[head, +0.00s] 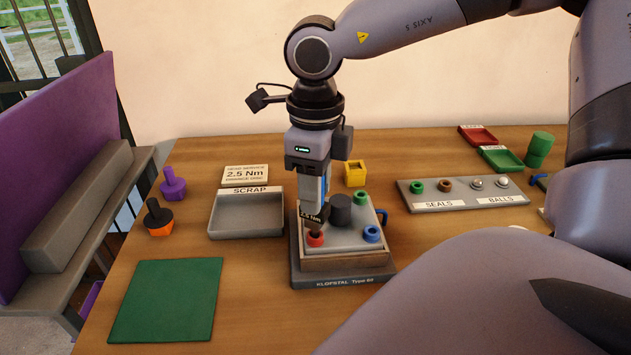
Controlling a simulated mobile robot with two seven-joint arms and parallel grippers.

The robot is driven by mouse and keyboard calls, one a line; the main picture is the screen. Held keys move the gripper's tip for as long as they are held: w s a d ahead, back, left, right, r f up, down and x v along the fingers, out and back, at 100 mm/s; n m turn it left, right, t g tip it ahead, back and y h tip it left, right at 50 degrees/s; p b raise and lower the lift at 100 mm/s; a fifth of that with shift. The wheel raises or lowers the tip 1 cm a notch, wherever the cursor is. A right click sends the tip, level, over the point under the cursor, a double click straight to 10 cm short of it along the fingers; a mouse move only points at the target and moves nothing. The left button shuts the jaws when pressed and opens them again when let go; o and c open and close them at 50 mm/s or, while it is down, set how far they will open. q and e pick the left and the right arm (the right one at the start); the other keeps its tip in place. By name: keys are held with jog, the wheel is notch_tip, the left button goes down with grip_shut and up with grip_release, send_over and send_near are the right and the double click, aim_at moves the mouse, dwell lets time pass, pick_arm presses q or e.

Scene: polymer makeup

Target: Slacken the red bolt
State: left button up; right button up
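The red bolt (315,240) is at the front left corner of the top plate of the KLOFSTAL Type 62 unit (345,283). My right gripper (312,200) points down above that corner and is shut on a dark tool (313,218) labelled 2.5 Nm. The tool's lower end is at the red bolt and partly covers it. I cannot tell whether it is fully seated. A green bolt (361,198) and a blue bolt (372,234) are at other corners, and a dark round knob (340,208) stands mid-plate. The far left corner is hidden behind my gripper. My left gripper is out of view.
A grey SCRAP tray (247,233) and a 2.5 Nm sign (245,174) are to the left. Purple (172,186) and orange-black (158,220) tools stand further left. A green mat (167,300) lies empty in front. The SEALS and BALLS holder (460,202) is right; a yellow box (355,174) is behind.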

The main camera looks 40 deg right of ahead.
grip_shut()
jog(key=shift+n, duration=0.4)
jog(key=shift+n+b, duration=0.35)
jog(key=shift+n, duration=0.15)
jog(key=shift+n, duration=1)
jog(key=shift+n+b, duration=0.45)
jog(key=shift+n, duration=0.45)
